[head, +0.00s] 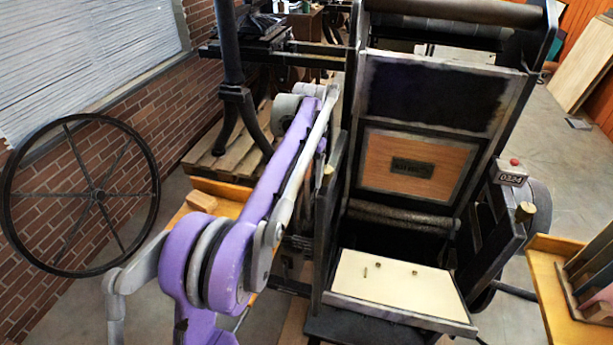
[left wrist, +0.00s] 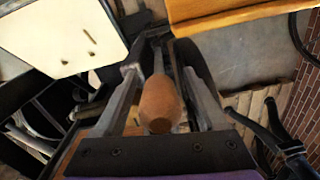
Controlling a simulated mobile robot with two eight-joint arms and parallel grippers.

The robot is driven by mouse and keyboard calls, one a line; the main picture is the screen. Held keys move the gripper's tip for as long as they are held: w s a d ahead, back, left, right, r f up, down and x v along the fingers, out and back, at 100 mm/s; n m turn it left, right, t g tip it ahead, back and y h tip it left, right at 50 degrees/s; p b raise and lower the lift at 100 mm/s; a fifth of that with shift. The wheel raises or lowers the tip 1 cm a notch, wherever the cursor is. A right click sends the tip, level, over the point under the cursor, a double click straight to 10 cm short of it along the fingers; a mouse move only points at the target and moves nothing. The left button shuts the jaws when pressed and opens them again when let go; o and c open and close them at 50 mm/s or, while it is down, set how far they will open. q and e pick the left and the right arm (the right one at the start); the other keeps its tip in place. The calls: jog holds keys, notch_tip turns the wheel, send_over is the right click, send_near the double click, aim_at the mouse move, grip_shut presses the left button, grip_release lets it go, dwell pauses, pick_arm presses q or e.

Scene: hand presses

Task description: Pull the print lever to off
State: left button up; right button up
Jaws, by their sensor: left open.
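The print lever's rounded wooden handle (left wrist: 160,104) shows in the left wrist view, with a thin shaft running away from it. My left gripper (left wrist: 157,68) is open, with one finger on each side of the handle; I cannot tell whether either finger touches it. In the head view, my purple left arm reaches along the left side of the black press (head: 420,165) and hides the lever handle and most of the gripper. My right gripper is not in view.
The cream press bed (head: 395,282) lies at the front of the press and shows in the left wrist view (left wrist: 55,35). A large spoked wheel (head: 82,195) stands by the brick wall. A wooden table (head: 550,285) is at right.

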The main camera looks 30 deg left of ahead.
pick_arm(q)
grip_shut()
dwell(0.4)
dwell(1.1)
